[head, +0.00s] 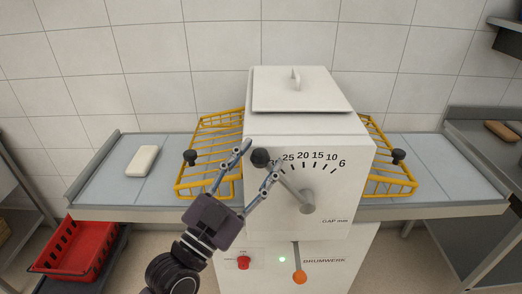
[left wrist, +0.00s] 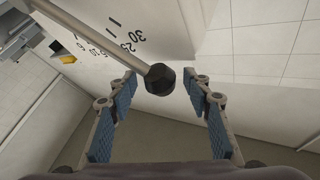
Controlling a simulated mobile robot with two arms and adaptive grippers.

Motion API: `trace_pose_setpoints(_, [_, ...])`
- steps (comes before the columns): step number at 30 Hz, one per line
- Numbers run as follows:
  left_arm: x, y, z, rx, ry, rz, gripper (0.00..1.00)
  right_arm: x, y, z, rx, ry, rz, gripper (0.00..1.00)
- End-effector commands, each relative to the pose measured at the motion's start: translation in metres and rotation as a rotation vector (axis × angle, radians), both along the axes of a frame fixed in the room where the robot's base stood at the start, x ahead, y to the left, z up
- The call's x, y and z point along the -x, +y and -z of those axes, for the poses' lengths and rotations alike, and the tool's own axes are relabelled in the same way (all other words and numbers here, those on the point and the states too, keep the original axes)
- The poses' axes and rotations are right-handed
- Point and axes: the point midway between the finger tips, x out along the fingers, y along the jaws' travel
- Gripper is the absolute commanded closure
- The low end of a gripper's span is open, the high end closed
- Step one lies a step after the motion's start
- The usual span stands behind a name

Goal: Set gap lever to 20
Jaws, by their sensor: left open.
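The gap lever is a grey rod (head: 286,185) with a black knob (head: 261,157), pivoting on the front of the white machine (head: 260,210). It points up and left, with the knob by the high end of the printed scale (head: 310,160), covering part of the 30 mark. My left gripper (head: 256,163) is open, with its fingers on either side of the knob. In the left wrist view the knob (left wrist: 160,79) sits between the open fingertips, apart from both pads. I cannot tell whether it touches them in depth. My right gripper is not in view.
Yellow wire guards (head: 200,180) flank the machine, one on each side. A pale block (head: 142,160) lies on the left belt. A red button (head: 243,262) and an orange knob (head: 299,277) sit low on the front. A red crate (head: 75,250) stands lower left.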

Motion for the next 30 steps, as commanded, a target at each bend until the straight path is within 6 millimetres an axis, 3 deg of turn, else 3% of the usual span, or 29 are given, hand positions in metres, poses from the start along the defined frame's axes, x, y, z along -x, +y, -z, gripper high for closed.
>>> trace_pose_setpoints(13, [-0.0101, -0.0078, -0.0043, 0.000, 0.001, 0.001, 0.56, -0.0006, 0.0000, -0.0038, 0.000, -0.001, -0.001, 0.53])
trace_pose_setpoints(25, [-0.0104, -0.0071, -0.0041, -0.001, 0.000, -0.001, 1.00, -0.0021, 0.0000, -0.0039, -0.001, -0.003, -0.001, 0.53])
trace_pose_setpoints(30, [-0.0107, -0.0068, -0.0036, -0.003, 0.000, -0.002, 1.00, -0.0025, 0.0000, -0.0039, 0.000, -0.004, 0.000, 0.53])
